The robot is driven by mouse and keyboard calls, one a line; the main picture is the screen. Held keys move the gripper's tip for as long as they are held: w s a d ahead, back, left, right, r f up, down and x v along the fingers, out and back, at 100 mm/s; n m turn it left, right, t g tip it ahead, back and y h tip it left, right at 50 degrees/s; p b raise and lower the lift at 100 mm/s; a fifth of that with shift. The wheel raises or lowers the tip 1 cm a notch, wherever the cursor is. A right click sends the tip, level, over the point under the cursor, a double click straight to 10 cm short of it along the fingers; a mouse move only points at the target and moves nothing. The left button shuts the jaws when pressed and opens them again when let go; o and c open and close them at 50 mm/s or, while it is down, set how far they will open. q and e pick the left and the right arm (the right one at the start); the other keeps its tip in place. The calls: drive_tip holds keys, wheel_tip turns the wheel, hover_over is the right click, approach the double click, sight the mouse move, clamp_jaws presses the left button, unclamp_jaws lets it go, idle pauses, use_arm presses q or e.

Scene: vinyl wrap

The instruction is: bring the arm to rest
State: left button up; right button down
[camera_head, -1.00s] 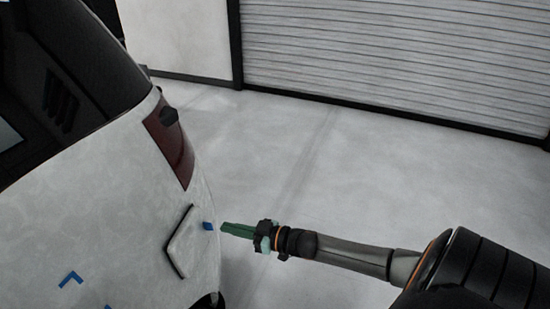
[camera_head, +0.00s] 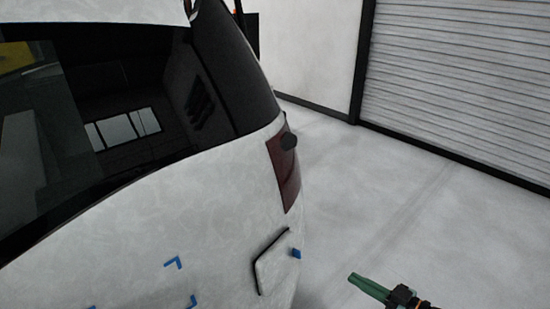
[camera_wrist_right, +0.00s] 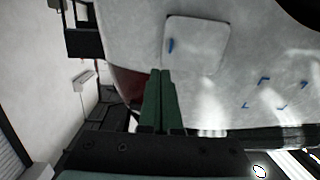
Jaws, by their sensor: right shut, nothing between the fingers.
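My right gripper (camera_head: 370,288) is at the lower right of the head view, with its green fingers pointing left toward the white car. In the right wrist view its two green fingers (camera_wrist_right: 160,100) lie side by side, shut and empty. In the head view there is clear floor between the fingertips and the car's side. Most of my right arm is outside the head view. My left gripper is not in view.
The white car (camera_head: 150,240) fills the left, with a dark rear window, a red tail light (camera_head: 285,170) and a square flap (camera_head: 272,258) beside a blue tape piece (camera_head: 296,253). Blue corner marks (camera_head: 173,262) sit on the body. Grey floor (camera_head: 400,210) lies clear before a shutter door (camera_head: 460,90).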

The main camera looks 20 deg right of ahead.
drive_tip(key=shift+a, duration=0.1)
drive_tip(key=s+a+f+m+g+h+p, duration=0.1)
drive_tip(key=s+a+f+g, duration=0.1)
drive_tip(key=a, duration=0.4)
drive_tip(key=s+a+f+m+g+h+p, duration=0.1)
drive_tip(key=s+a+f+g+h, duration=0.1)
drive_tip(key=s+a+f, duration=0.2)
drive_tip(key=s+a+f+m+g+h+p, duration=0.1)
drive_tip(key=s+a+f, duration=0.2)
drive_tip(key=s+a, duration=0.4)
drive_tip(key=shift+a+f+g+h+p, duration=0.25)
drive_tip(key=shift+a+g+h+p, duration=0.15)
drive_tip(key=shift+a, duration=0.25)
